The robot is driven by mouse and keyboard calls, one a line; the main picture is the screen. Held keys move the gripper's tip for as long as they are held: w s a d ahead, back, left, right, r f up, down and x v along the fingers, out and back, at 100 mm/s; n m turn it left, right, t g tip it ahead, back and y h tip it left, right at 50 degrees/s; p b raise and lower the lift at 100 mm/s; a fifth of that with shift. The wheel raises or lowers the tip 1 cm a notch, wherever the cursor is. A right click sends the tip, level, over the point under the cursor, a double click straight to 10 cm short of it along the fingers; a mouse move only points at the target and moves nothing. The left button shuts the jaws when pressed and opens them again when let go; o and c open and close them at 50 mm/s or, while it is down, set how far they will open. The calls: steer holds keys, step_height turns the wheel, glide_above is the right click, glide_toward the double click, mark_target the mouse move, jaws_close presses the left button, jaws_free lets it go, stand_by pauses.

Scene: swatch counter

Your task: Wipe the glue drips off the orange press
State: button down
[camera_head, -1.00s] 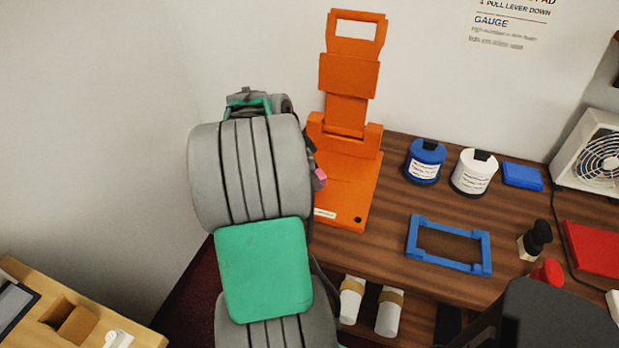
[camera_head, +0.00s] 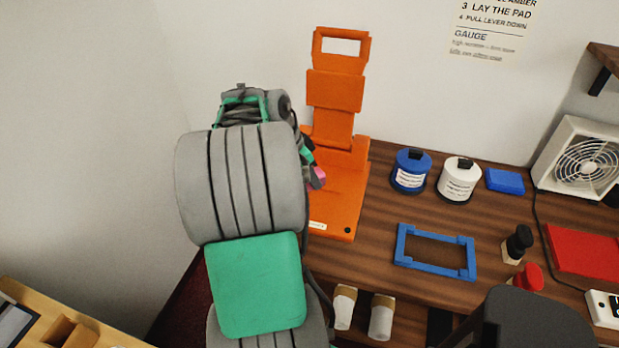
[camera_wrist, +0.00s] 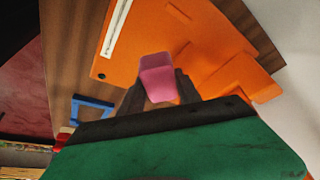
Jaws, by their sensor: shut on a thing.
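The orange press (camera_head: 344,195) stands on the wooden counter against the wall, its upright part and lever raised at the back. In the wrist view its orange base (camera_wrist: 190,45) fills much of the picture. My gripper (camera_wrist: 158,90) is shut on a pink block-like thing (camera_wrist: 158,76), held over the press's base. I cannot tell whether the pink thing touches the base. In the head view my arm hides the left part of the press, and only a bit of pink shows at the gripper. I cannot make out any glue drips clearly.
A blue jar (camera_head: 411,171) and a white jar (camera_head: 459,180) stand right of the press. A blue frame (camera_head: 436,252) lies in front of them. A stamp (camera_head: 517,244), a red case (camera_head: 585,252) and a fan (camera_head: 578,160) are farther right. Bare counter lies between the press and the frame.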

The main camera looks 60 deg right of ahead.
steer(key=shift+r, duration=0.1)
steer(key=shift+r+p, duration=1)
steer(key=shift+r, duration=0.6)
steer(key=shift+f, duration=0.1)
steer(key=shift+w, duration=0.1)
